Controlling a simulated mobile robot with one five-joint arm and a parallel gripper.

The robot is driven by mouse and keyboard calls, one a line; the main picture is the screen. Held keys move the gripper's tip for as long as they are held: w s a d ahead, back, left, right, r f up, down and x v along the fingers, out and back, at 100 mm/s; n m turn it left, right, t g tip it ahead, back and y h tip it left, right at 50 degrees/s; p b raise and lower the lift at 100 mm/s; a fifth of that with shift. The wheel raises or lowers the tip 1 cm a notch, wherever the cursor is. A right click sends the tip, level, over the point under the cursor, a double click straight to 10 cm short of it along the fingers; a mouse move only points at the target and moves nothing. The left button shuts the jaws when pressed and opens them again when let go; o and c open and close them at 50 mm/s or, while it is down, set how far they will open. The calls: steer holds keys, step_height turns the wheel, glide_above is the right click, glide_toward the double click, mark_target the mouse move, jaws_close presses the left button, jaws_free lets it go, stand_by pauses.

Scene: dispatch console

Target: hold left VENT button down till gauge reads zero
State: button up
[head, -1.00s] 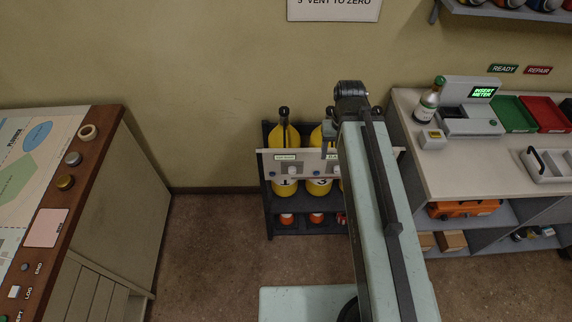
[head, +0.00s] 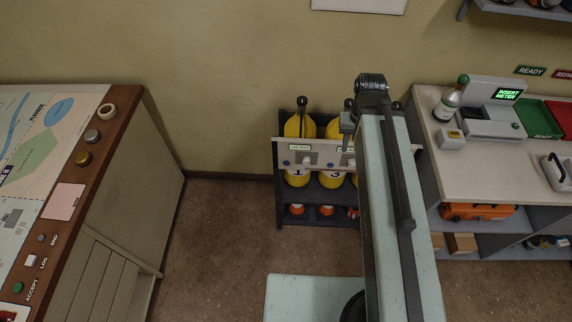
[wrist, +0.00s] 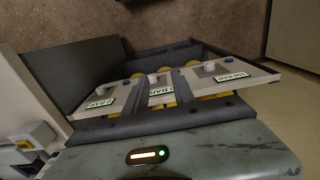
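A pale panel (head: 291,146) with small lit labels, white buttons and blue knobs runs across a dark rack (head: 282,200) of yellow cylinders. One cylinder (head: 297,178) at the left is marked 1. The panel also shows at an angle in the wrist view, with a white button at the left (wrist: 100,91), middle (wrist: 152,78) and right (wrist: 210,67). My gripper (head: 347,127) is at the far end of my arm, near the rack, right of the leftmost unit. Its fingertips and any contact are not clear.
A map console (head: 110,170) stands at the left. At the right, a counter (head: 490,165) holds a bottle (head: 449,104), a meter device (head: 492,112) and a green tray (head: 540,120). Open floor (head: 220,240) lies between the console and rack.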

jaws_close()
stand_by(1.4)
